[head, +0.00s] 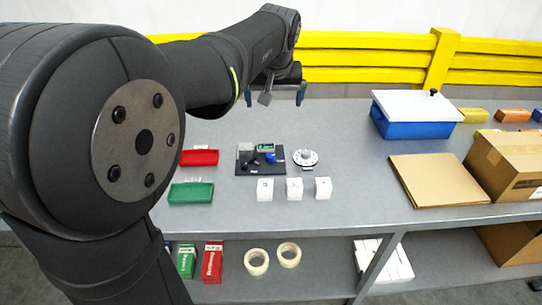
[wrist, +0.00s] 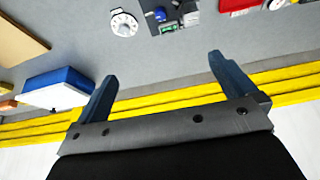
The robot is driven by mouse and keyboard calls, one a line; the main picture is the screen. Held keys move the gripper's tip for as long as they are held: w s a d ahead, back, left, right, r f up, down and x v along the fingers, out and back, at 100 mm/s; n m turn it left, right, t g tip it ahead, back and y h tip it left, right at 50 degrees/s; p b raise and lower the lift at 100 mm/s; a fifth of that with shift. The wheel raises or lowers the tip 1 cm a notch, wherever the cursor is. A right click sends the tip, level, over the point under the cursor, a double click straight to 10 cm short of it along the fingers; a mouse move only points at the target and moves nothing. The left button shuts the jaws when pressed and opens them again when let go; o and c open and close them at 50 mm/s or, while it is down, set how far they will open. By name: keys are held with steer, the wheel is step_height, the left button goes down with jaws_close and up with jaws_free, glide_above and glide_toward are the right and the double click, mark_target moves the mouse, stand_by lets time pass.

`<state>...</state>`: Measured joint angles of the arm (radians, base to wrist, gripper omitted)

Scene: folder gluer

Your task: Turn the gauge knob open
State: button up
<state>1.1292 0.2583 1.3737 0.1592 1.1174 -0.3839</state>
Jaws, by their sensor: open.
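A small gauge device (head: 249,167) with a black base, a grey block and a green display stands on the grey bench. A blue knob (head: 270,158) sits on it, and this knob also shows at the top of the wrist view (wrist: 160,14). A white round dial (head: 305,158) lies just right of the device; it also shows in the wrist view (wrist: 123,25). I cannot tell the knob's setting. My gripper (head: 275,95) is open and empty, above and beyond the device, apart from it. Its two blue fingers frame bare bench and yellow rail in the wrist view (wrist: 163,72).
Three white cubes (head: 294,188) stand in front of the device. A red tray (head: 199,157) and a green tray (head: 191,192) lie left. A blue box with a white lid (head: 413,129), flat cardboard (head: 438,180) and a carton (head: 510,165) are right. A yellow rail (head: 365,58) runs behind.

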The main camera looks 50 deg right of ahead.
steer(key=shift+s+a+r, duration=0.1)
steer(key=shift+r, duration=0.3)
